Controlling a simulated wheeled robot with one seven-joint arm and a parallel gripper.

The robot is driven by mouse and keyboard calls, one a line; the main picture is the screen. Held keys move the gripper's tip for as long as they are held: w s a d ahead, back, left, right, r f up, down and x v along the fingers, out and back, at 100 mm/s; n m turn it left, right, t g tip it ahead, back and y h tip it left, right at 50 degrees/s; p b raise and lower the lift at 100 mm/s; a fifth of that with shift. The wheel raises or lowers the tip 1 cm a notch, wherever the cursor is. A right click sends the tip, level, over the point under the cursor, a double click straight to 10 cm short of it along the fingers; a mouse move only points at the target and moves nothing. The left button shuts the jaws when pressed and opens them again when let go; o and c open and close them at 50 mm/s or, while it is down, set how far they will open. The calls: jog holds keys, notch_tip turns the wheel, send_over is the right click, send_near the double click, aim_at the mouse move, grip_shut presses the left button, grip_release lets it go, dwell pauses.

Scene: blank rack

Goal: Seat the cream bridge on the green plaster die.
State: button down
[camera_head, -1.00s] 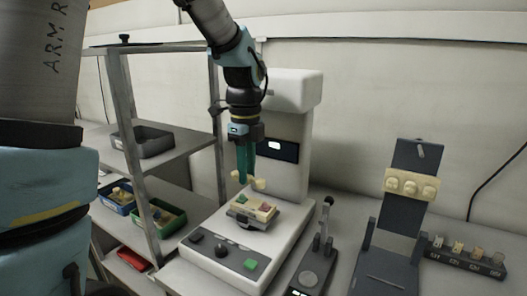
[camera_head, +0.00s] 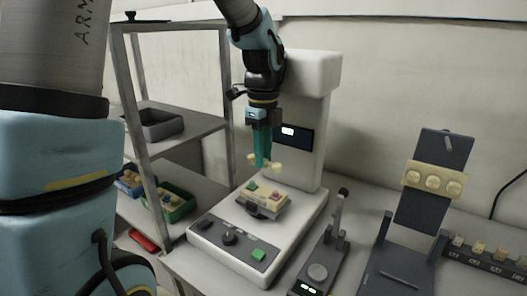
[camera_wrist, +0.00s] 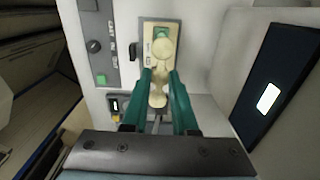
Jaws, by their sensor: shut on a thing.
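My gripper (camera_head: 263,163) is shut on the cream bridge (camera_head: 276,167), whose rounded ends stick out on both sides of the green fingers. The bridge hangs above the cream model block, with a visible gap in the head view. The green plaster die (camera_head: 252,186) is on the left part of the block's top. In the wrist view, the bridge (camera_wrist: 162,50) runs up and down between the fingertips (camera_wrist: 159,76). Its upper end lies just below the green die (camera_wrist: 162,32) in the picture and partly overlaps it. The block's lower part is hidden there.
A red die (camera_head: 277,195) sits on the block's right part. The block (camera_head: 259,205) is clamped on a white machine (camera_head: 217,237) with a tall column behind. Shelves with bins (camera_head: 180,209) stand left.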

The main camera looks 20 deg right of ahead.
jog(key=shift+f+b, duration=1.15)
jog(key=shift+f, duration=1.2)
jog(key=shift+p, duration=0.95)
jog(key=shift+f+b, duration=0.65)
jog(key=shift+f, duration=0.55)
jog(key=c, duration=0.6)
grip_release()
jog(key=shift+r, duration=0.1)
notch_tip(320, 180, up, 11)
jog(key=shift+f+b, duration=0.2)
jog(key=shift+b, duration=0.2)
jog(key=shift+s, duration=0.15)
